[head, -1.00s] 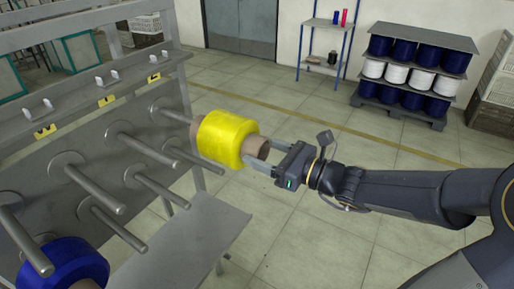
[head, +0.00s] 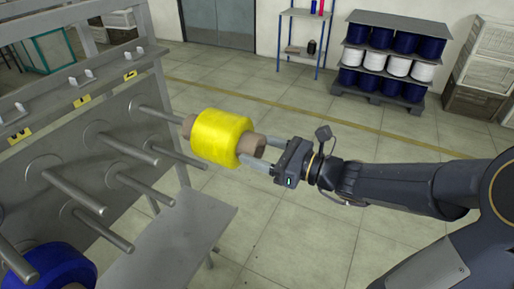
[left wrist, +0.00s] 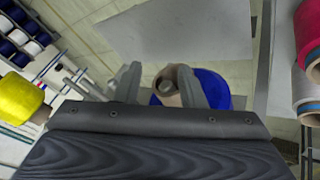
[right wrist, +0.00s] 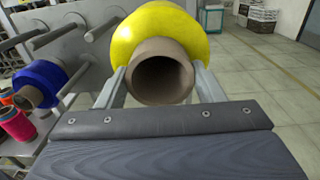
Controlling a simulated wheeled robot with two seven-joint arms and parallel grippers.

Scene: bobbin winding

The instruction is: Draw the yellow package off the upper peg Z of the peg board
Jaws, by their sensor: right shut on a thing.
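The yellow package (head: 220,138) sits on a brown tube at the outer end of the far upper peg (head: 157,113) of the peg board (head: 60,135). The peg reaches the tube's far end; whether its tip is still inside cannot be told. My right gripper (head: 268,160) is shut on the tube's near end. In the right wrist view its fingers flank the hollow tube (right wrist: 160,78), and no peg shows in the dark bore. My left gripper (left wrist: 170,85) is outside the head view; its fingers are apart, with a blue package (left wrist: 212,88) beyond them.
Other bare pegs (head: 75,190) stick out near the package. A blue package (head: 45,268) is at the lower left. A grey shelf (head: 170,240) extends below the pegs. Red packages (right wrist: 15,124) show in the right wrist view. Open floor (head: 300,235) lies to the right.

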